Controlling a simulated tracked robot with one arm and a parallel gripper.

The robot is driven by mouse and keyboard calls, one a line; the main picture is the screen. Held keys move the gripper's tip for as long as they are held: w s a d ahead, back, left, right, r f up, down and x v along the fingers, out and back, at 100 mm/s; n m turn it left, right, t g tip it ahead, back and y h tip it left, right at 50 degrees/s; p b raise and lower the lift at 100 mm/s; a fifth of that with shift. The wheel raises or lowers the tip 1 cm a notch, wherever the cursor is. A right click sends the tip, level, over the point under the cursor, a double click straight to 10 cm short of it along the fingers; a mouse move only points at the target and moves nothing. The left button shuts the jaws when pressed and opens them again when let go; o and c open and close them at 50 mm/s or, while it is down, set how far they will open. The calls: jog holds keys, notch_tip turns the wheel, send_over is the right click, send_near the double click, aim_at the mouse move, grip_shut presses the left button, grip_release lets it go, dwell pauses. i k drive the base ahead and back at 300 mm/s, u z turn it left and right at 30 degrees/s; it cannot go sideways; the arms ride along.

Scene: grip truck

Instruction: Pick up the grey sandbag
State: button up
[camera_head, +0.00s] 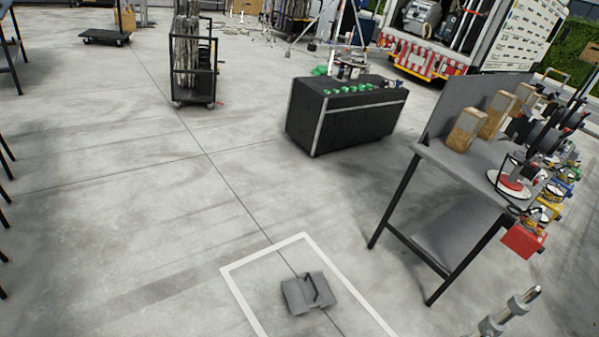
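The grey sandbag (295,297) lies on the concrete floor near the bottom middle of the picture. It has two lobes and a dark strap handle standing up across its middle. It sits inside a white outlined square (262,252) marked on the floor; the square's near side is cut off by the picture edge.
A grey table (447,158) with boxes and coloured gear stands at right. A black case (340,125) and a wheeled cart (193,70) stand farther back. The left-middle floor is clear.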

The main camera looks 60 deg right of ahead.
aim_at(301, 294)
jog(key=u, duration=0.05)
jog(key=i, duration=2.2)
jog(key=z, duration=3)
jog(key=i, duration=1.65)
jog(key=u, duration=0.05)
